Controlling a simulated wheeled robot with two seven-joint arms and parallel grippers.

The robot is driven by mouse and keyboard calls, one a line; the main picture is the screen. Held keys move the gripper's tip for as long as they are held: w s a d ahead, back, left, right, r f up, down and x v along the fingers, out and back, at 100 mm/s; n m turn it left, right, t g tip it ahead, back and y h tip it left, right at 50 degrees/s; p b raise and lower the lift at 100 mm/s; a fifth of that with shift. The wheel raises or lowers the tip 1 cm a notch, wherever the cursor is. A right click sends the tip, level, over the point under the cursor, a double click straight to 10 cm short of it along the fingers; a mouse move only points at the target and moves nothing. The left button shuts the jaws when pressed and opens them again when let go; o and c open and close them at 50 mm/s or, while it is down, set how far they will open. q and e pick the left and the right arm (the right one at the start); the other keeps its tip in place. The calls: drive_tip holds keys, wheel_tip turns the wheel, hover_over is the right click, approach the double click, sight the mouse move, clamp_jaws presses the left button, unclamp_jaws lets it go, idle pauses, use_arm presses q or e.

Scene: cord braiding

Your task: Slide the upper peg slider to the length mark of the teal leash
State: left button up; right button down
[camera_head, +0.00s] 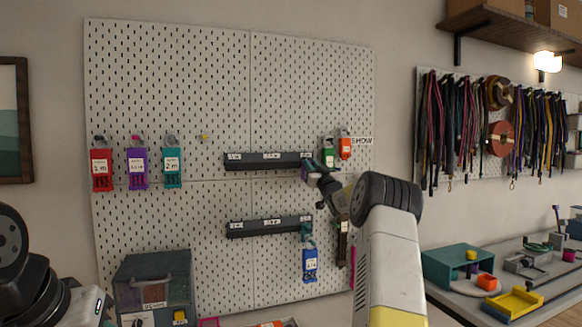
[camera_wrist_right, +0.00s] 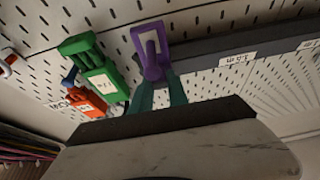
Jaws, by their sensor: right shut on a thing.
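The upper rail (camera_head: 265,161) is a dark bar on the pegboard with small white length labels. The purple upper peg slider (camera_wrist_right: 152,50) is at the rail's right end. My right gripper (camera_head: 314,172) is shut on it; the teal fingers (camera_wrist_right: 157,95) show at the slider's lower part in the wrist view. In the head view the gripper partly hides the slider. A teal tag (camera_head: 172,166), seemingly marked 2 m, hangs at the left beside a purple tag (camera_head: 138,168) and a red tag (camera_head: 102,170).
A lower rail (camera_head: 265,227) runs below, with a blue tag (camera_head: 309,264) hanging near its right end. Green (camera_wrist_right: 103,82) and orange (camera_wrist_right: 88,104) hanging tags are close beside the right gripper.

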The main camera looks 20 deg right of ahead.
drive_tip(key=c, duration=1.3)
unclamp_jaws()
drive_tip(key=shift+d, duration=0.4)
drive_tip(key=shift+a, duration=0.1)
drive_tip(key=shift+s, duration=0.1)
drive_tip(key=v, duration=0.7)
drive_tip(key=shift+s+f, duration=0.25)
drive_tip(key=shift+s, duration=0.05)
